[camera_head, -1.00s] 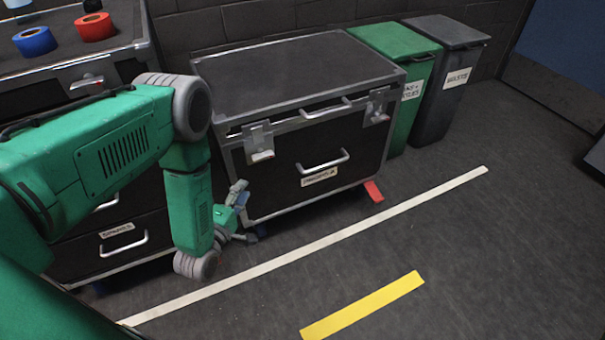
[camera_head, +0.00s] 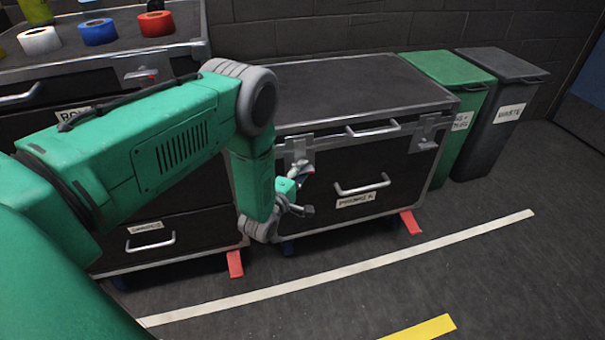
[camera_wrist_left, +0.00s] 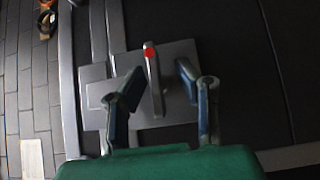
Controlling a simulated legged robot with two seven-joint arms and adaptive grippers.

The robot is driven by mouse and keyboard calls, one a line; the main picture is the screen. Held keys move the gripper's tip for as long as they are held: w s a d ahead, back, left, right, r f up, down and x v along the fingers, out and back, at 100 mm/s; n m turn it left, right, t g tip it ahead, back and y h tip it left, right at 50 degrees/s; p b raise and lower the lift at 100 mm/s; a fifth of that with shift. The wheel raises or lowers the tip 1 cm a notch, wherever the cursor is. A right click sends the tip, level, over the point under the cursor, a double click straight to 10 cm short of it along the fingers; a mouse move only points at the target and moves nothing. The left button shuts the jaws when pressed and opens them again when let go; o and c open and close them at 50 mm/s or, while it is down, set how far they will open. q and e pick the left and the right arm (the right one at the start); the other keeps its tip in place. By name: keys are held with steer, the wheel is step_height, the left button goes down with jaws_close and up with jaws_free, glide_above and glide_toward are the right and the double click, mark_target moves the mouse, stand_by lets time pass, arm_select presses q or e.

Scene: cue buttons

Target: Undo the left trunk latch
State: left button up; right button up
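The black trunk (camera_head: 345,88) with metal edges stands against the wall in the head view. Its left latch (camera_head: 299,146) is a grey plate near the lid's left front corner, partly hidden by my arm and gripper. In the left wrist view the latch plate (camera_wrist_left: 178,52) carries an upright lever (camera_wrist_left: 154,88) with a red dot near one end. My left gripper (camera_head: 304,190) is in front of the trunk, just below the latch. In the left wrist view its open blue-grey fingers (camera_wrist_left: 158,74) are on either side of the lever; I cannot tell whether they touch it. My right gripper is out of view.
The trunk's right latch (camera_head: 428,132) and drawer handle (camera_head: 362,187) are at right. Another case with tape rolls (camera_head: 98,32) on top stands at left. A green bin (camera_head: 450,75) and a grey bin (camera_head: 510,80) stand beyond the trunk. The floor in front is clear.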

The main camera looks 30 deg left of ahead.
arm_select(q)
steer(key=shift+d+r, duration=0.1)
steer(key=shift+d, duration=0.2)
jaws_close()
steer(key=shift+d, duration=0.1)
steer(key=shift+a, duration=0.2)
